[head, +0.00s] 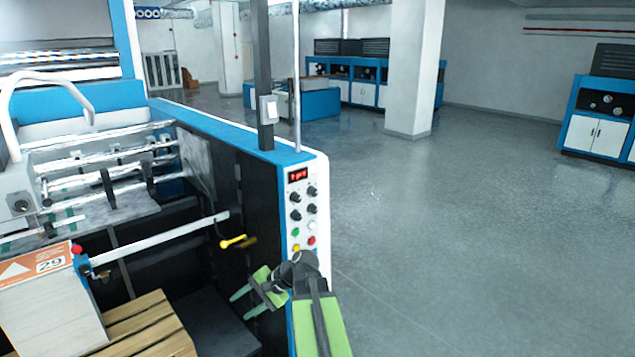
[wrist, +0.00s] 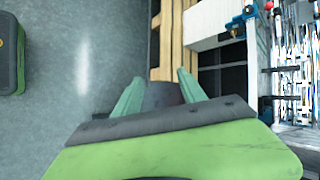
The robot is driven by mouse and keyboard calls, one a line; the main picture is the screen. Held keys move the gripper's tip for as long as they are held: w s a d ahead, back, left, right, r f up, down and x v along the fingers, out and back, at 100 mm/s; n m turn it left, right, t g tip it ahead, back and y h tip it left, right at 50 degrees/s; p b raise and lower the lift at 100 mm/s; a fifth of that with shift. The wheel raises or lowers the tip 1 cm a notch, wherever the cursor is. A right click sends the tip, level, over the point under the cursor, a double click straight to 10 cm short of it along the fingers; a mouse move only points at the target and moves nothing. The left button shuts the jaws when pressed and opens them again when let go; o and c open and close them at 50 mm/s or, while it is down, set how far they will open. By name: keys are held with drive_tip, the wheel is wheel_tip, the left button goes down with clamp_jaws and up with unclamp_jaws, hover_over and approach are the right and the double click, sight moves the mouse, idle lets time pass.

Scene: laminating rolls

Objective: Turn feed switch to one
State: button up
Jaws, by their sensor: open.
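The control panel (head: 304,238) is a narrow white face on the end of the laminating machine. It has a red lit display (head: 298,175) at the top and several black knobs (head: 295,197) below it. I cannot read the labels, so I cannot tell which knob is the feed switch or where it points. My gripper (head: 242,304) is open and empty, low and left of the panel, apart from the knobs. In the wrist view its green fingers (wrist: 160,84) are spread with nothing between them. The panel does not show clearly there.
Green, yellow and red buttons (head: 311,240) sit among the panel's lower controls. A yellow-handled lever (head: 234,242) sticks out left of the panel. A wooden pallet (head: 140,325) and paper stack (head: 45,310) stand at lower left. The grey floor (head: 460,230) to the right is clear.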

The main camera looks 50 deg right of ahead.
drive_tip(key=s+d+r+m+t+h+p, duration=0.1)
drive_tip(key=s+d+r+m+t+p, duration=0.2)
drive_tip(key=d+r, duration=0.45)
drive_tip(key=s+d+r+m+t+h, duration=0.1)
drive_tip(key=d+r+m+t, duration=0.3)
drive_tip(key=d, duration=0.6)
drive_tip(key=m+t+h+p, duration=0.2)
drive_tip(key=m+t+h, duration=0.2)
drive_tip(key=m, duration=0.4)
approach(316, 194)
drive_tip(key=shift+n, duration=0.3)
drive_tip(key=w, duration=0.8)
drive_tip(key=shift+w+r, duration=0.25)
drive_tip(key=shift+w, duration=0.05)
clamp_jaws()
